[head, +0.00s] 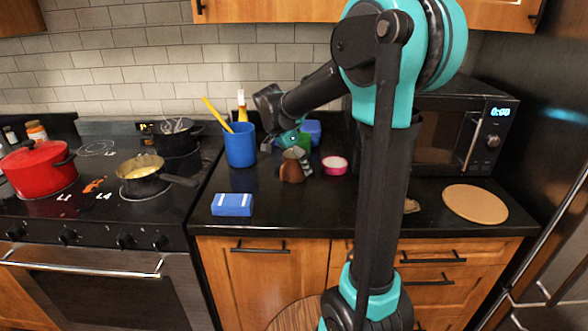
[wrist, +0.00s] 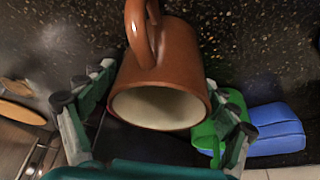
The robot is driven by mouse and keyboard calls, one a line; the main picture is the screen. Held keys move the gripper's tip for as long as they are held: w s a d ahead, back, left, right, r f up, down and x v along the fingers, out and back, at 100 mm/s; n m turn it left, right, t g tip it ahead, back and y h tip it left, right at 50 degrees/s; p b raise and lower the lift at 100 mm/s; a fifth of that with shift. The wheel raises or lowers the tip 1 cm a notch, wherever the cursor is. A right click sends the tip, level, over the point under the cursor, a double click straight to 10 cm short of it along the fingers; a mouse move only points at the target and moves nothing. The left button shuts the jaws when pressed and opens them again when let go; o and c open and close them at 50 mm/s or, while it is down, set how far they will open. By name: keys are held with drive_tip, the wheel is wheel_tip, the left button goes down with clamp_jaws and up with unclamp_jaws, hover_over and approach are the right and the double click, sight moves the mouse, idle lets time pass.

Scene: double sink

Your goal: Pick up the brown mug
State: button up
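The brown mug (head: 291,169) is on the black counter, right of the blue utensil holder. In the wrist view the mug (wrist: 165,75) fills the middle, its pale open mouth facing the camera and its handle at the top. My gripper (head: 297,153) is down at the mug from above, with one finger along its right side. In the wrist view the fingers of my gripper (wrist: 160,90) are spread wide, one on each side of the mug. Whether they touch it is hard to tell. The fingers partly cover the mug's sides.
A blue utensil holder (head: 240,147) stands left of the mug, a pink bowl (head: 335,166) right. Green and blue items (wrist: 275,130) lie close behind my gripper. A blue sponge-like block (head: 232,205) is near the front edge. A round board (head: 475,203) lies far right.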

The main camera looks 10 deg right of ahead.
drive_tip(key=c, duration=1.3)
drive_tip(key=shift+r, duration=0.15)
